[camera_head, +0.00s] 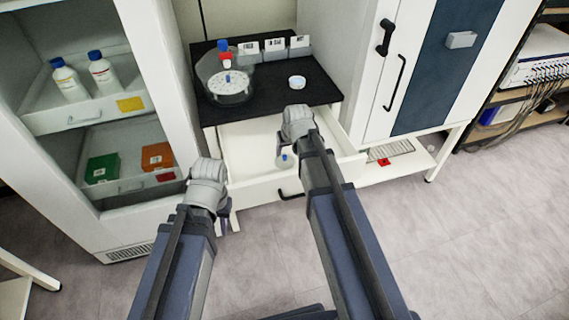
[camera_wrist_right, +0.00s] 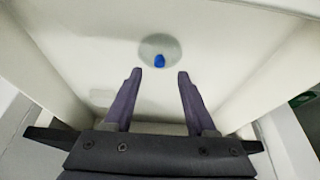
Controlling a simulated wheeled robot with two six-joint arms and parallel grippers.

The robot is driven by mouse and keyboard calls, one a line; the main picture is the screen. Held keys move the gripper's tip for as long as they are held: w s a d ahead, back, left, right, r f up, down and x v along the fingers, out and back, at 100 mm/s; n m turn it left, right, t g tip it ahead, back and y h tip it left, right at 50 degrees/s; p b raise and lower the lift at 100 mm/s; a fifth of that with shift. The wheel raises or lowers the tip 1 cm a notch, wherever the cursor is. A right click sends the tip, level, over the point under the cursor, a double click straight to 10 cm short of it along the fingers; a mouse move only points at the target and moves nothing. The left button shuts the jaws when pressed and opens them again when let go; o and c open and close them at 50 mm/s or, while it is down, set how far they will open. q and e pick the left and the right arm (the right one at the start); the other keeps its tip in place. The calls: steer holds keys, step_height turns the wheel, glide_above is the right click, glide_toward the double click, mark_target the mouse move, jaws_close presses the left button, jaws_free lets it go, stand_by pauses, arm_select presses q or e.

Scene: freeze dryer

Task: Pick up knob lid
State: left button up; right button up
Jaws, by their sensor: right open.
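The knob lid, a pale translucent disc with a blue knob (camera_wrist_right: 160,60), lies inside the open white drawer (camera_head: 245,150). In the head view the lid (camera_head: 285,160) shows beside my right wrist, partly covered by it. My right gripper (camera_wrist_right: 160,74) is open and empty, its two dark fingers pointing toward the lid. The lid is just past the fingertips in the right wrist view, with the knob lined up between them.
The black bench top (camera_head: 270,95) above the drawer carries a round device (camera_head: 229,86), a small white dish (camera_head: 297,81) and several cards. A white cabinet with bottles (camera_head: 102,73) stands left. Drawer walls flank my right gripper. Floor is clear at the right.

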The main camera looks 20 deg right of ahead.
mark_target(285, 156)
steer(key=shift+b+x, duration=2.4)
steer(key=shift+x, duration=0.4)
steer(key=shift+w+d+r, duration=0.1)
steer(key=shift+c, duration=0.4)
jaws_close()
